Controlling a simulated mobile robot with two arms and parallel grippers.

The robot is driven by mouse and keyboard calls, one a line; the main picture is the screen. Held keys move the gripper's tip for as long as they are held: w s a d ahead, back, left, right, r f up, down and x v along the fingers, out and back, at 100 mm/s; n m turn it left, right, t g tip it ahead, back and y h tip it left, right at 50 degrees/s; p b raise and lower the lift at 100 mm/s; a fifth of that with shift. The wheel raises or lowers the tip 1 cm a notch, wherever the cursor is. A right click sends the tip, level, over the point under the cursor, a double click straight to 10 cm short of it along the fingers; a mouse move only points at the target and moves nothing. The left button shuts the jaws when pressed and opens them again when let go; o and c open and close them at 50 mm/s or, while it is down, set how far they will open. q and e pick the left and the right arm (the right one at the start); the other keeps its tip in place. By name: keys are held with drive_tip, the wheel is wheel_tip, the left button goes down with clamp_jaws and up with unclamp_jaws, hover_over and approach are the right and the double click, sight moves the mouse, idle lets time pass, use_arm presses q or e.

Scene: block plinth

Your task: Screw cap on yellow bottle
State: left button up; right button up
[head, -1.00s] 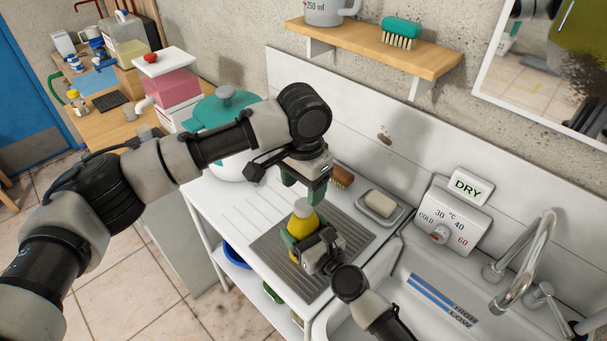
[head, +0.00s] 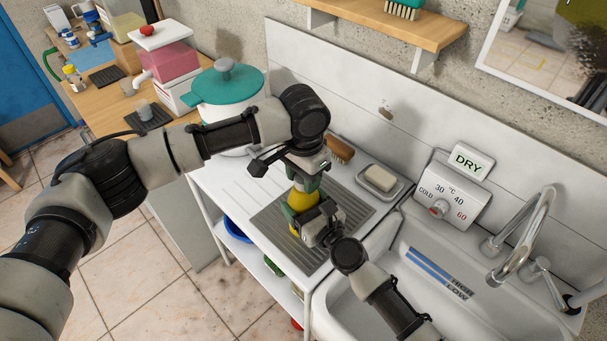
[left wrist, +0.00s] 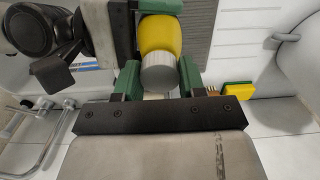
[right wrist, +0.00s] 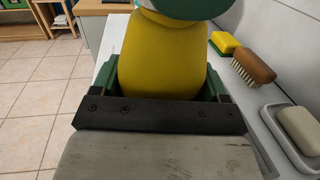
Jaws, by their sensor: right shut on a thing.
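The yellow bottle (head: 302,200) stands upright over the ribbed drainboard mat. My right gripper (head: 306,217) is shut on its body. In the right wrist view the bottle (right wrist: 160,60) rises between the fingers. A ribbed whitish cap (left wrist: 158,76) sits at the bottle's top in the left wrist view; whether it is threaded tight cannot be seen. My left gripper (head: 305,181) is directly above the bottle, pointing down. Its green fingers stand on both sides of the cap with small gaps, so it is open around the cap. In the head view its fingers hide the cap.
A brush (head: 340,149) and a soap dish (head: 380,183) lie behind the mat (head: 268,222). The sink (head: 345,288) and tap (head: 527,235) are at right. A teal-lidded pot (head: 228,84) stands behind my left arm. A yellow-green sponge (right wrist: 224,42) is near the wall.

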use_arm(q)
drive_tip(key=shift+c, duration=0.8)
drive_tip(key=o, duration=1.1)
wheel_tip(320, 180, up, 12)
use_arm(e)
drive_tip(key=o, duration=1.7)
